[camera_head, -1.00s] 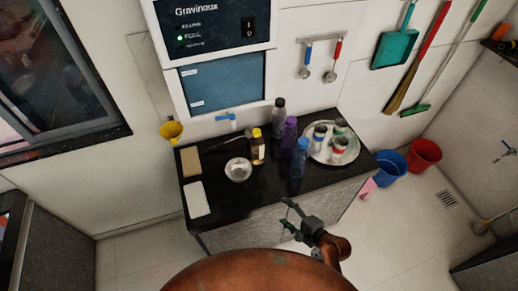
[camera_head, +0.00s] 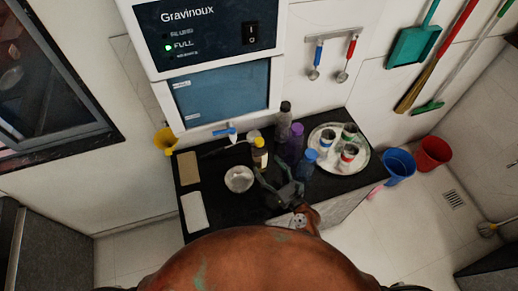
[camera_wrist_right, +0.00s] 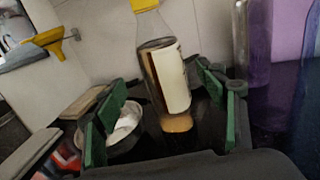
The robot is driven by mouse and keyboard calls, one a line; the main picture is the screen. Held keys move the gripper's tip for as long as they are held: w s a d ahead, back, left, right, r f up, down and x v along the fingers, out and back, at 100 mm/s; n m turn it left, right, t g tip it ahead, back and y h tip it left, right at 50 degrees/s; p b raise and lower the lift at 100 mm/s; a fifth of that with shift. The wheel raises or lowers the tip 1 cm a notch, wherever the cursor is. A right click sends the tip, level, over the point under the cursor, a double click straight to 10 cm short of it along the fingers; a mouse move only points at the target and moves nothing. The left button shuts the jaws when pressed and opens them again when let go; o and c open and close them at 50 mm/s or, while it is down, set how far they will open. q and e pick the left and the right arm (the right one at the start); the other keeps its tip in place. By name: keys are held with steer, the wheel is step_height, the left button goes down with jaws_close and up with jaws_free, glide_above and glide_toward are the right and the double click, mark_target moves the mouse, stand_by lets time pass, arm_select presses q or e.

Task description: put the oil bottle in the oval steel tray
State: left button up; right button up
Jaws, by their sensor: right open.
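The oil bottle (camera_head: 259,155), clear with a yellow cap, a pale label and amber liquid, stands on the black counter. In the right wrist view the bottle (camera_wrist_right: 172,78) is upright between and beyond the green finger pads. My right gripper (camera_head: 270,174) is open and empty, low over the counter just in front of the bottle; its fingers also show in the wrist view (camera_wrist_right: 163,112). Whether they touch the bottle I cannot tell. The oval steel tray (camera_head: 364,152) is at the counter's right and holds several metal cups. My left gripper is not in view.
A dark bottle (camera_head: 284,120), a purple bottle (camera_head: 295,143) and a blue bottle (camera_head: 307,164) stand between the oil bottle and the tray. A steel bowl (camera_head: 239,179) is left of the gripper. Blue (camera_head: 399,166) and red (camera_head: 433,153) buckets stand on the floor.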

mark_target(263, 160)
steer(key=x, duration=0.5)
steer(key=shift+w, duration=0.1)
steer(key=shift+x, duration=1.05)
steer(key=shift+w, duration=0.3)
steer(key=c, duration=1.6)
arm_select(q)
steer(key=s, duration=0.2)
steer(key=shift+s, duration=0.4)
arm_select(e)
jaws_close()
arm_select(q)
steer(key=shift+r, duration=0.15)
arm_select(e)
steer(key=shift+r, duration=0.15)
